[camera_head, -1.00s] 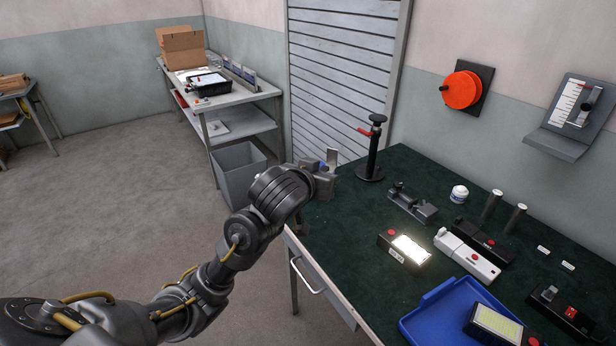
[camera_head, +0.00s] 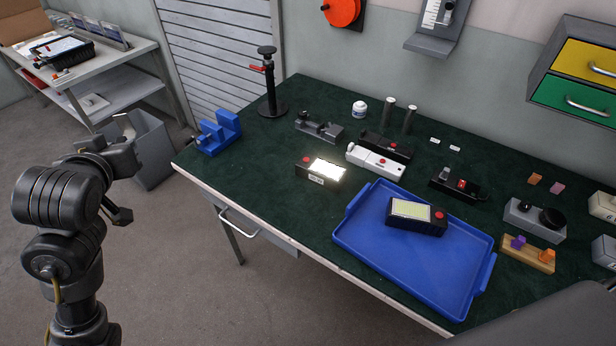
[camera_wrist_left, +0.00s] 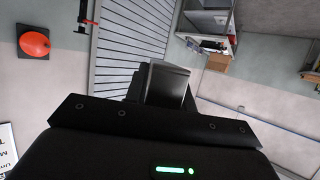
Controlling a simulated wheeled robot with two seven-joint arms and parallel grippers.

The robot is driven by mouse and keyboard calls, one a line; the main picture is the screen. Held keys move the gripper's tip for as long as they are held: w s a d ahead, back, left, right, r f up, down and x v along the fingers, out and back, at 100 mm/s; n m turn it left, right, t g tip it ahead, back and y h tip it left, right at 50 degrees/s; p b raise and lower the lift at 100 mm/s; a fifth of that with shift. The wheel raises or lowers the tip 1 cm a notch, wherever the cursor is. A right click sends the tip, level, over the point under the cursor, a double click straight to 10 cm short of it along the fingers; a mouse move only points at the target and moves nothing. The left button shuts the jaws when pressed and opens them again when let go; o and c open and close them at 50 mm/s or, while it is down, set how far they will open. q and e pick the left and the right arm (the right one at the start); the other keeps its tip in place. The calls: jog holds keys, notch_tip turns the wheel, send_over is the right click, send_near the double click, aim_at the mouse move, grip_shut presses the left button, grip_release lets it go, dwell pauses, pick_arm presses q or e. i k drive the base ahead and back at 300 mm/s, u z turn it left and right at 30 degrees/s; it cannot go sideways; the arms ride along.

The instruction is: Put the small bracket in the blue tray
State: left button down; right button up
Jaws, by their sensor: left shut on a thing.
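The small bracket (camera_head: 124,125), a light grey metal piece, sticks up from my left gripper (camera_head: 122,148), at the left of the head view. My left gripper is shut on it and holds it in the air beyond the table's left edge. In the left wrist view the bracket (camera_wrist_left: 168,84) shows as a grey plate just beyond the dark gripper body. The blue tray (camera_head: 360,258) lies on the green table, well to the right of the gripper. A dark lamp housing with a yellowish panel (camera_head: 412,213) sits in the tray's back part. My right gripper is not visible.
A blue fixture (camera_head: 217,133) stands at the table's left corner, with a black post clamp (camera_head: 268,90) behind it. A lit lamp unit (camera_head: 318,172) and a white one (camera_head: 375,160) lie left of and behind the tray. The tray's front part is bare.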

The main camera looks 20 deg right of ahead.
aim_at(407, 252)
jog(key=u, duration=0.3)
jog(key=k, duration=1.25)
jog(key=z, duration=2.05)
jog(key=i, duration=0.5)
jog(key=u, duration=0.1)
